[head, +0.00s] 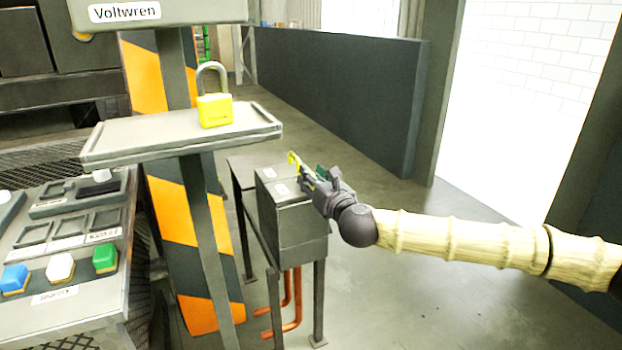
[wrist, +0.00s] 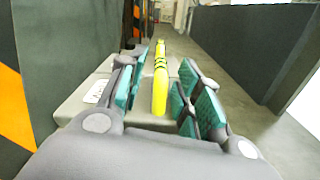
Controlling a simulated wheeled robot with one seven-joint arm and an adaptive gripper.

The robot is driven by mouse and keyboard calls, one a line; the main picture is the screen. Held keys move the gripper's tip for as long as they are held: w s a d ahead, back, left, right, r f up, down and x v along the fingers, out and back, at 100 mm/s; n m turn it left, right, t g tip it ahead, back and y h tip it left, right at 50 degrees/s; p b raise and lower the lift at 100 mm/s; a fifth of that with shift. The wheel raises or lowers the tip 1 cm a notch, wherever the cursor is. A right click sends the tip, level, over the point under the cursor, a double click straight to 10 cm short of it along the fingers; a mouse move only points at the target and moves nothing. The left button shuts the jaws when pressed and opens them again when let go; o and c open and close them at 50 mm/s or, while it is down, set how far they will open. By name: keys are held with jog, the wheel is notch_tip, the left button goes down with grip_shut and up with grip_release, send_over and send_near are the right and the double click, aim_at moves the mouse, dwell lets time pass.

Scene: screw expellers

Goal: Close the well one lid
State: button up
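A grey metal box (head: 290,222) on legs stands in the middle of the head view, with white labels on its top. I cannot tell which part is the well one lid or how far it is open. A yellow bar with black stripes (head: 293,159) rises at the top of the box; it also shows in the wrist view (wrist: 160,92). My gripper (head: 308,178) is over the right side of the box top. In the wrist view its teal-padded fingers (wrist: 163,80) are apart, one on each side of the yellow bar, with gaps visible. The fingers partly hide the box top.
A yellow padlock (head: 215,110) stands on a grey shelf (head: 150,142) on the left. A control panel with coloured buttons (head: 60,268) is at lower left. Copper pipes (head: 290,312) run under the box. A dark partition (head: 345,95) stands behind; the floor to the right is clear.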

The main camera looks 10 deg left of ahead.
jog(key=v, duration=1.2)
